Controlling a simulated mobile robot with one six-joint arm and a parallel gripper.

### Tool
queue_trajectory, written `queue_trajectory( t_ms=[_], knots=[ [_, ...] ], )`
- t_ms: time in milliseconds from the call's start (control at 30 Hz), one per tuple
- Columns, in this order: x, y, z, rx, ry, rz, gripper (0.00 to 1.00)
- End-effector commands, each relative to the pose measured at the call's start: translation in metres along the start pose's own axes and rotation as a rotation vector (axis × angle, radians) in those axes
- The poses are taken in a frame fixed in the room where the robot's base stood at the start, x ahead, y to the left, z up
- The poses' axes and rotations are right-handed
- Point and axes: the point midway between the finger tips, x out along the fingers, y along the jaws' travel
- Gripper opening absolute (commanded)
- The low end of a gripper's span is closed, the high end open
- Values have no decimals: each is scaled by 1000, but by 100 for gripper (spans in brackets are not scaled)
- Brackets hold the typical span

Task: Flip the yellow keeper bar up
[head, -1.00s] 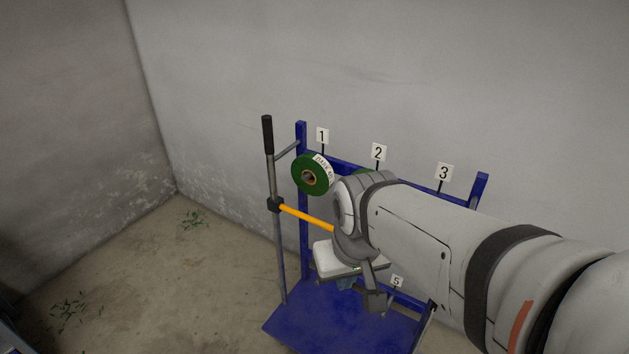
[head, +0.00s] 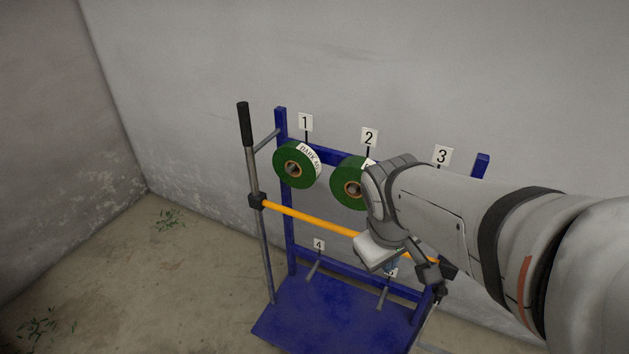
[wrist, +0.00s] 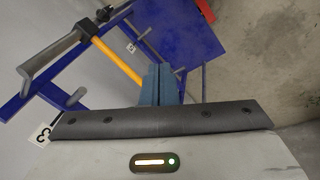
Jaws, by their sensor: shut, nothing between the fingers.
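The yellow keeper bar (head: 310,219) spans the front of a blue rack below the green spools, sloping down to the right in the head view. Its left end sits in a black clamp (head: 257,201) on a grey upright rod. My arm hides part of its right half. In the wrist view the yellow bar (wrist: 118,63) runs from a black clamp to the gripper fingers, which cover the rest. My gripper (wrist: 159,83) is shut and empty, its blue-grey fingers together close to the bar. I cannot tell whether they touch. In the head view my gripper (head: 392,267) is mostly hidden.
Green spools hang at sign 1 (head: 297,165) and sign 2 (head: 350,183). Empty pegs stand at sign 4 (head: 313,270) and sign 5. The rack's blue base (head: 330,318) is clear. A black-gripped lever (head: 245,125) rises at left. A wall stands behind; open floor lies left.

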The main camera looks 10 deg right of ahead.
Motion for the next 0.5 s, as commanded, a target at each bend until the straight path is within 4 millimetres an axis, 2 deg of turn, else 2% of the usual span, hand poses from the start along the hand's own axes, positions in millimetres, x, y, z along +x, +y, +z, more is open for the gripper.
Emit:
queue_trajectory(
  t_ms=[33, 100, 167, 300, 500],
  knots=[
    [40, -4, -2, -149, -29, 55, 0],
    [71, -1, -10, -374, -67, 146, 0],
    [95, 1, -21, -572, -101, 223, 0],
    [146, -3, -55, -1030, -181, 406, 0],
    [201, -31, -114, -1615, -292, 656, 0]
  ],
)
